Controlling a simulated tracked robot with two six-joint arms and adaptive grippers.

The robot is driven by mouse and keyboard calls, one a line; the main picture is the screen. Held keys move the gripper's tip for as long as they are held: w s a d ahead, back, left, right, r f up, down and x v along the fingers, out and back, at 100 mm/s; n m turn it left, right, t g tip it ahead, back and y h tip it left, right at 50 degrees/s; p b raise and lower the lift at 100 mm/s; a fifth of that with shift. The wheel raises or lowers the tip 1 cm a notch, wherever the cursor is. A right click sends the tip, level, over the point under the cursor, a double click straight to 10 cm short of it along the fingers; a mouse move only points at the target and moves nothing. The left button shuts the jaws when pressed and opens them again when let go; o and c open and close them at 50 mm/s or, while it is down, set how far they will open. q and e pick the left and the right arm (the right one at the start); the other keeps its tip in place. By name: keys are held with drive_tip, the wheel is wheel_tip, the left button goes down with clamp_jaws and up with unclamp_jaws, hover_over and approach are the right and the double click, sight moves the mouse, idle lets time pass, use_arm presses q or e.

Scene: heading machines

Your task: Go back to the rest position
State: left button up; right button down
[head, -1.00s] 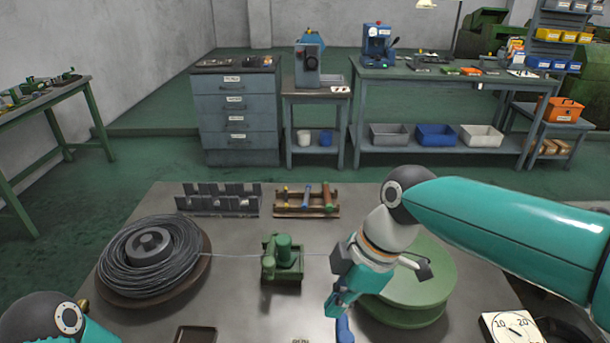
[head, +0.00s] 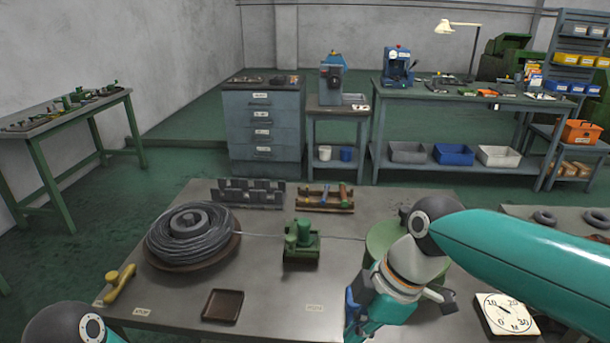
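My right arm's wrist end (head: 368,308) hangs low over the right front of the grey metal table (head: 265,300). The wrist covers much of a green drum (head: 382,238). On my left, only a dark arm joint shows in the bottom left corner; the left gripper is out of view.
A green bench (head: 70,112) stands left.

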wheel_tip(320, 180, down, 20)
drive_tip(key=w+d+m, duration=0.1)
drive_tip(key=m, duration=0.7)
drive_tip(key=s+d+f+m, duration=0.1)
drive_tip(key=s+f+m, duration=0.5)
drive_tip(key=f, duration=0.3)
drive_tip(key=s+d+f+m, duration=0.2)
drive_tip(key=s+f+m, duration=0.3)
drive_tip(key=f, duration=0.4)
drive_tip(key=shift+s+m+t+p, duration=0.3)
drive_tip(key=shift+s+m+p, duration=0.15)
drive_tip(key=shift+s, duration=0.35)
